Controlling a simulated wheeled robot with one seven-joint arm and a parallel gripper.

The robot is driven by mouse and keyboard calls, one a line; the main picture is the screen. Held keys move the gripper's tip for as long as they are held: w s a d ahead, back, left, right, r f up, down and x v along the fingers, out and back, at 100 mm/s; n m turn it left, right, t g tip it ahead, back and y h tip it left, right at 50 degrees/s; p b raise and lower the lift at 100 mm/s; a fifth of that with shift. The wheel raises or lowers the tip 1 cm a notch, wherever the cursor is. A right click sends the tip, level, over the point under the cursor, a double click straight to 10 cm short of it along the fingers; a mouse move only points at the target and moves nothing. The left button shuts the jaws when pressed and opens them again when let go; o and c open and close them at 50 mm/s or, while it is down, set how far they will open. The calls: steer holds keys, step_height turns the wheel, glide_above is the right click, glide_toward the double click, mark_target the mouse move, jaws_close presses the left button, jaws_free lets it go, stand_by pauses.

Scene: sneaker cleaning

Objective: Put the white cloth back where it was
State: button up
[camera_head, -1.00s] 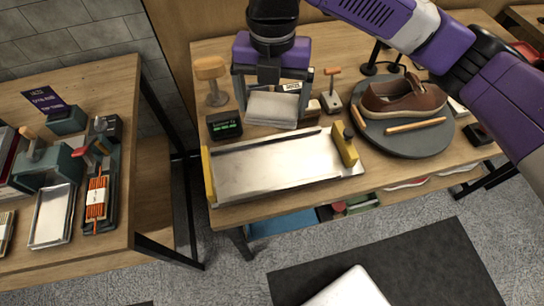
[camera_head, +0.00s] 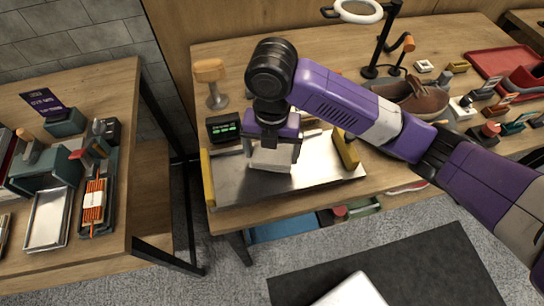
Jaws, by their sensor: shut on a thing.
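The white cloth (camera_head: 271,160) is a small folded pad between the fingers of my gripper (camera_head: 272,152). My gripper points down and is shut on it. I cannot tell whether the cloth touches the tray. My purple arm reaches in from the right and hides the table area behind the gripper.
A small black display (camera_head: 223,127) and a wooden-topped stand (camera_head: 211,82) are behind the tray's left end. A brown shoe (camera_head: 412,96) is to the right, partly behind my arm. A shallow metal tray (camera_head: 48,218) lies on the left table. Grey floor separates the tables.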

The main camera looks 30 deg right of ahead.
mark_target(272, 152)
steer(key=shift+f, duration=1.55)
steer(key=o, duration=0.9)
step_height(272, 152, up, 12)
steer(key=shift+r, duration=0.1)
